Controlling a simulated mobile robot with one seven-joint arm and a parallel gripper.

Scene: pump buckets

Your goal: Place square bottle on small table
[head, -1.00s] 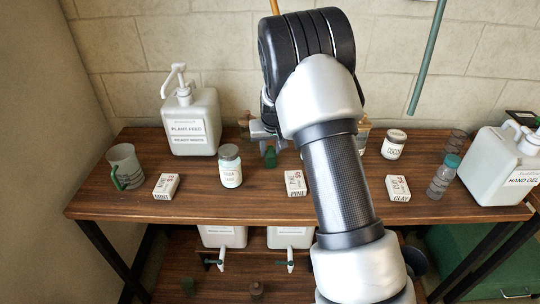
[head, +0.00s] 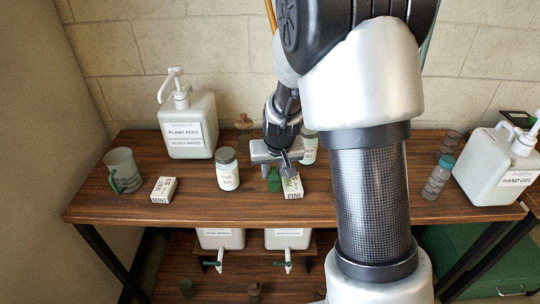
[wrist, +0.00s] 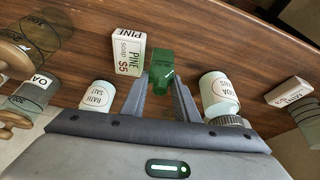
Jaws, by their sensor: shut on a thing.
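My gripper (head: 276,171) is above the wooden table (head: 100,205) and is shut on a small dark green square bottle (head: 274,182). In the wrist view, the bottle (wrist: 160,66) sits between the two fingertips (wrist: 160,82), with the table behind it. It is beside the pine soap box (head: 292,188); I cannot tell whether they touch, or whether the bottle is clear of the table. A low wooden stand (head: 256,246) under white jugs on the lower shelf shows in part. I cannot tell whether it is the small table.
A labelled jar (head: 227,170) stands left of the gripper, and another jar (head: 308,147) stands behind it. A mint box (head: 163,190), a mug (head: 122,171) and a plant feed pump bottle (head: 188,125) are farther left. A hand gel bottle (head: 494,165) stands right. My arm hides the table's right middle.

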